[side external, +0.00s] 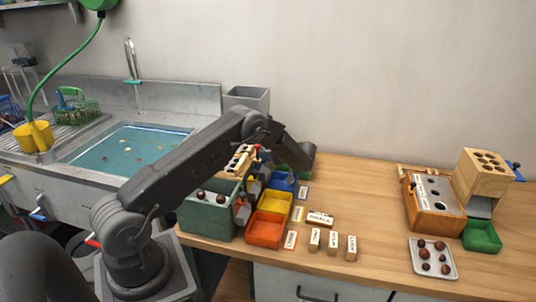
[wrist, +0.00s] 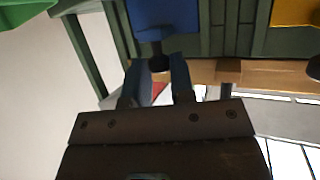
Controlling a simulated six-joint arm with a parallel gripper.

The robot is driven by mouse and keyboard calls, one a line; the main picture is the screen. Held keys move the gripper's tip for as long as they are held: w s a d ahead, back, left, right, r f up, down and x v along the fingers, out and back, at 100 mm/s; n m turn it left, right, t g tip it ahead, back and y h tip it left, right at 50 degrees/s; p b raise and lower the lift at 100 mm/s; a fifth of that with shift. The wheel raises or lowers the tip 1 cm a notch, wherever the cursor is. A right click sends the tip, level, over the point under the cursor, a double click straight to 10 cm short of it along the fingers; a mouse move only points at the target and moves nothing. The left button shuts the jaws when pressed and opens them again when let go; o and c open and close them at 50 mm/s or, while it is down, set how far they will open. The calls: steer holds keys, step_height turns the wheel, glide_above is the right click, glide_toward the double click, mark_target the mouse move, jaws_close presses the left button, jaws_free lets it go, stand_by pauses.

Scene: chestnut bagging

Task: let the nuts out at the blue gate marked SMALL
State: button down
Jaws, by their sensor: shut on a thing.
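My gripper (wrist: 157,78) is at the blue gate (wrist: 166,16), which shows in the wrist view. Its fingers are closed around the dark knob (wrist: 158,60) under that gate. In the side external view, the green sorter box (side external: 209,216) stands at the near edge of the counter with dark nuts in its top. A blue tray (side external: 284,182) stands beside the sorter. I cannot tell whether nuts lie in it. No SMALL marking is readable.
Yellow (side external: 274,202) and orange (side external: 265,231) trays stand in a row with the blue one. Small labelled blocks (side external: 333,239) stand to their right. Farther right are a white plate of nuts (side external: 418,268), a wooden device (side external: 434,220) and a green tray (side external: 482,240).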

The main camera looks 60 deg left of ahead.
steer(key=shift+r, duration=1.9)
steer(key=c, duration=1)
jaws_free()
steer(key=shift+d, duration=0.1)
steer(key=v, duration=1.3)
steer(key=shift+w+d, duration=0.2)
steer(key=shift+d, duration=0.1)
steer(key=shift+r, duration=0.15)
